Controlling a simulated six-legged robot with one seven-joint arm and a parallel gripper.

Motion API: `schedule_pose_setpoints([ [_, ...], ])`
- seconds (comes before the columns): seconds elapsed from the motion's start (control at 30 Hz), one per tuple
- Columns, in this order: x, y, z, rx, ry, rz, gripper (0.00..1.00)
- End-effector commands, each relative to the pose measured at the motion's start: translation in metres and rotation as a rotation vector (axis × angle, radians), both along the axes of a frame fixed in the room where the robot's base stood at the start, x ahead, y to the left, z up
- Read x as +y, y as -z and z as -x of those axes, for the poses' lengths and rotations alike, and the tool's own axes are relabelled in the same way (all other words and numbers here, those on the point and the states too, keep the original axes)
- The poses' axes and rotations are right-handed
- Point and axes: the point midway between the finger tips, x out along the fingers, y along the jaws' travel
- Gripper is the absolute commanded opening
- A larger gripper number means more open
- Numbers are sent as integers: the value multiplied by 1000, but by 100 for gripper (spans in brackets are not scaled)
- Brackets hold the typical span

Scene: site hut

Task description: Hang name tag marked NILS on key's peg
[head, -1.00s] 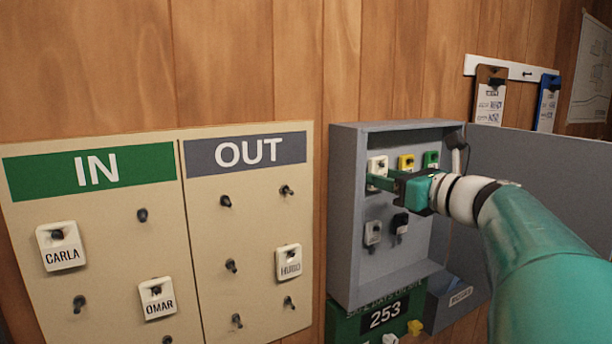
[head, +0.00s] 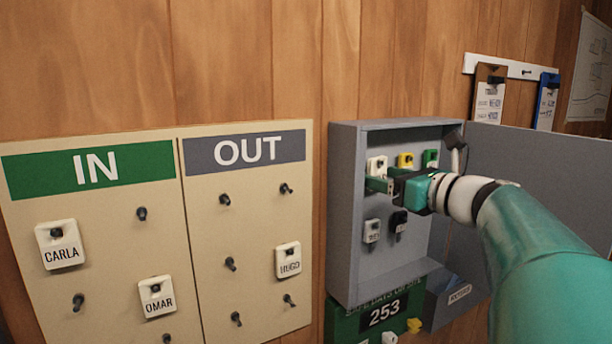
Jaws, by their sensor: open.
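My gripper (head: 378,184) is inside the grey key cabinet (head: 343,215), its fingers at the upper row just below a white tag (head: 377,166). It is open; I cannot tell whether a tag lies between the fingers. A yellow tag (head: 406,160) and a green tag (head: 431,158) hang to the right in that row. A grey-white tag (head: 372,230) and a black tag (head: 399,221) hang in the lower row. No NILS lettering is readable; the cabinet tags' markings are too small to read, and no key is clearly seen.
The tag board (head: 200,290) at left has IN and OUT halves with CARLA (head: 60,245), OMAR (head: 156,297) and HUGO (head: 288,260) tags and several bare pegs. The cabinet's open door (head: 550,170) extends right behind my arm.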

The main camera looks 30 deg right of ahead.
Motion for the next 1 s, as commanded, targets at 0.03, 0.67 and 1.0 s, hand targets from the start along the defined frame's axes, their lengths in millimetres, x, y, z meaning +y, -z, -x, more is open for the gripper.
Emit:
schedule_pose_setpoints([
  [0.03, 0, 0, 0, 0, 0, 0, 68],
  [0.67, -18, -2, 106, -1, 2, 1, 68],
  [1.0, -23, -1, 136, 1, 0, 0, 68],
])
